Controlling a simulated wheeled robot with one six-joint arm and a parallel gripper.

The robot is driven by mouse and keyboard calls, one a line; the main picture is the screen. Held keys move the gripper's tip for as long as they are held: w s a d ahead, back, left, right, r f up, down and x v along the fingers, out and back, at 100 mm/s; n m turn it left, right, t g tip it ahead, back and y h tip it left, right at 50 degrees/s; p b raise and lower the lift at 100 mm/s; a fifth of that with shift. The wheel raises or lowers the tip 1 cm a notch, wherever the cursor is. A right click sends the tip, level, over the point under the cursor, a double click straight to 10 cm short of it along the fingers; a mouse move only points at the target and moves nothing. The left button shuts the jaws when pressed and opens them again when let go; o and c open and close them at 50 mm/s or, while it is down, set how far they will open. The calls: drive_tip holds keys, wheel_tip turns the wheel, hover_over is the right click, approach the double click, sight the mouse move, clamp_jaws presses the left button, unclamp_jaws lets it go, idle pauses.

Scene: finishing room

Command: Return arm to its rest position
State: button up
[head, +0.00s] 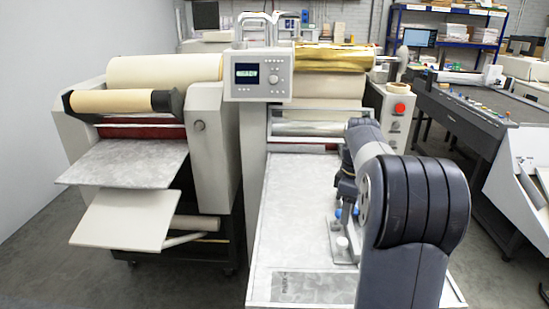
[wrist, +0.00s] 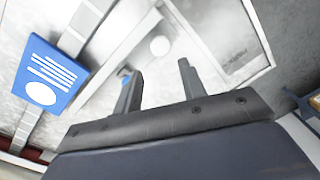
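My arm (head: 415,205) reaches forward over the pale grey, marbled bed of the middle machine (head: 295,200). Its large dark joint fills the front right of the head view and hides part of the bed. My gripper (wrist: 159,70) shows in the wrist view with its two dark fingers apart and nothing seen between them. The fingers are above a pale surface. In the head view the gripper is mostly hidden behind the arm and its opening cannot be made out.
A blue label (wrist: 45,78) with white lines and a white disc lies left of the fingers. A control box (head: 258,75) stands behind the bed. A roller machine (head: 145,130) is at left, a dark table (head: 465,115) at right. A red button (head: 400,108) is near my arm.

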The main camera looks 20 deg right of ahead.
sight(341, 241)
drive_tip(key=f, duration=0.9)
drive_tip(key=shift+s+a+f+p, duration=0.15)
drive_tip(key=shift+s+p, duration=0.05)
drive_tip(key=shift+p, duration=0.2)
drive_tip(key=shift+w+a+f, duration=0.1)
drive_tip(key=shift+a+f, duration=0.15)
drive_tip(key=shift+f, duration=0.05)
drive_tip(key=shift+w+a, duration=0.25)
drive_tip(key=shift+a, duration=0.4)
